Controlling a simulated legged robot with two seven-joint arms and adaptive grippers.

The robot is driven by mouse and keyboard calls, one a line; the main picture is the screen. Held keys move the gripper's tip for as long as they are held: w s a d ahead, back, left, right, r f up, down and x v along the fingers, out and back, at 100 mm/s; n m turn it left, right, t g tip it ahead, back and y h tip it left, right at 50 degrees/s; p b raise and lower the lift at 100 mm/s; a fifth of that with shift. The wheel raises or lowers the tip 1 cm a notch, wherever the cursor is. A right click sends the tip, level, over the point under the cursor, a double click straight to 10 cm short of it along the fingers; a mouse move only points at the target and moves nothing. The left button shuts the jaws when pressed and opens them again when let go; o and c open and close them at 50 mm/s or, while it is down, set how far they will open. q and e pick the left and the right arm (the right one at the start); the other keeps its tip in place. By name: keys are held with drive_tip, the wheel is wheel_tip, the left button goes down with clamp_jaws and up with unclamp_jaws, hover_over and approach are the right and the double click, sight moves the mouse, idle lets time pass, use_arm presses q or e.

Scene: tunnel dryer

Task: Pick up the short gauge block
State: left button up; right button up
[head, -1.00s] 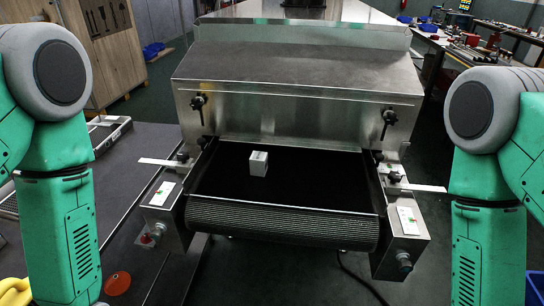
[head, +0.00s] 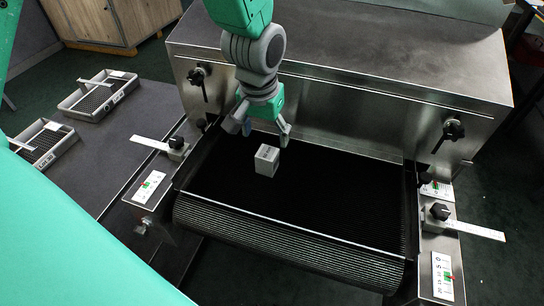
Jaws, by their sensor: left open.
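The short gauge block (head: 266,161) is a small pale grey block with dark marking on its top. It stands on the black conveyor belt (head: 330,205) of the dryer, left of the belt's middle. My left gripper (head: 262,134) is open and empty, its fingers pointing down just behind and above the block. One finger is at the left and one at the right, near the block's far side. Whether a finger touches the block cannot be told. My right gripper is out of view.
The steel dryer housing (head: 350,85) rises right behind the belt. Black knobs and side brackets with white rulers (head: 476,230) flank the belt. Two wire-mesh trays, one nearer (head: 43,146) and one farther (head: 98,97), lie on the dark table (head: 110,150) at left.

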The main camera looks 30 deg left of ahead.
sight(265, 152)
use_arm(q)
drive_tip(key=f, duration=0.1)
drive_tip(key=d+f, duration=0.1)
drive_tip(key=f, duration=0.1)
drive_tip(key=w+f, duration=0.1)
drive_tip(key=shift+d+f+b, duration=0.15)
drive_tip(key=shift+b, duration=0.15)
drive_tip(key=f, duration=0.1)
drive_tip(key=a+f, duration=0.1)
drive_tip(key=f, duration=0.1)
drive_tip(key=f+b, duration=0.1)
drive_tip(key=shift+s+a+f, duration=0.15)
drive_tip(key=shift+a+f, duration=0.15)
drive_tip(key=shift+f, duration=0.45)
drive_tip(key=shift+d+r, duration=0.15)
drive_tip(key=shift+d, duration=0.3)
drive_tip(key=c, duration=0.6)
clamp_jaws()
drive_tip(key=shift+a, duration=0.2)
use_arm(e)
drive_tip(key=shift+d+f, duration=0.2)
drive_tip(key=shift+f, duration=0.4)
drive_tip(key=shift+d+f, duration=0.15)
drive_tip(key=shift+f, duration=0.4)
